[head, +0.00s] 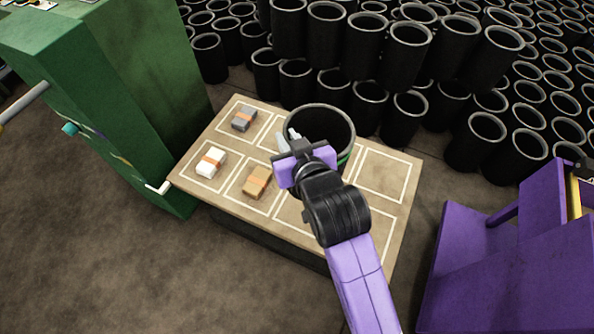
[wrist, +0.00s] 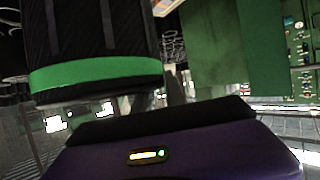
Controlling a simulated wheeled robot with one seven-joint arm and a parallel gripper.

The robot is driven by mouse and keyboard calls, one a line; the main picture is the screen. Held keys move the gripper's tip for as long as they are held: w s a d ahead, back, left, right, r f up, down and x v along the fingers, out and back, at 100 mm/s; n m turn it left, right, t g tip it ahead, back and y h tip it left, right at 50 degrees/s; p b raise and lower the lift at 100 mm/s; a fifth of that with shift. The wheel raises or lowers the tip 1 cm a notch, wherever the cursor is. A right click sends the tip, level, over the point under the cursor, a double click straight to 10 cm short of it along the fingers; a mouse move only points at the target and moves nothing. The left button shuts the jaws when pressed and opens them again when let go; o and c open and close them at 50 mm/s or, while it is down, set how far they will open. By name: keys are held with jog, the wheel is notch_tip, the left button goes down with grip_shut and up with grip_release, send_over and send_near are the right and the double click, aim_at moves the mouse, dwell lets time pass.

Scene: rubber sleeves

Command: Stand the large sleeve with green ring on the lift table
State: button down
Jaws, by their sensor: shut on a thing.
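The large black sleeve with the green ring (head: 328,122) is upright, its open end up, over the back middle of the lift table (head: 382,210) in the head view. A bit of its green ring shows at its right side. In the wrist view the sleeve (wrist: 95,30) fills the upper left, with the green band near its lower edge. My gripper (head: 288,140) is shut on the sleeve's near left wall. My wrist hides part of the sleeve and its lower end, so I cannot tell whether it touches the table top.
The table has white-outlined cells. A grey bundle (head: 244,118), a white bundle (head: 210,162) and a tan bundle (head: 257,182) lie in left cells; right cells look clear. A green machine (head: 120,80) stands left, many black sleeves (head: 480,140) behind, a purple structure (head: 510,260) right.

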jog(key=shift+a+r, duration=0.35)
jog(key=shift+r, duration=0.1)
jog(key=r+p, duration=0.1)
jog(key=p, duration=0.3)
jog(key=shift+a, duration=0.15)
jog(key=p, duration=0.2)
jog(key=shift+f+h+p, duration=0.2)
jog(key=shift+h+p, duration=0.1)
jog(key=shift+p, duration=0.05)
notch_tip(320, 180, down, 16)
jog(key=shift+r+b, duration=0.2)
jog(key=shift+b, duration=0.7)
jog(key=shift+f+b, duration=0.65)
jog(key=shift+f, duration=1.85)
jog(key=c, duration=1.4)
grip_release()
jog(key=shift+s+f, duration=0.1)
jog(key=shift+f, duration=0.05)
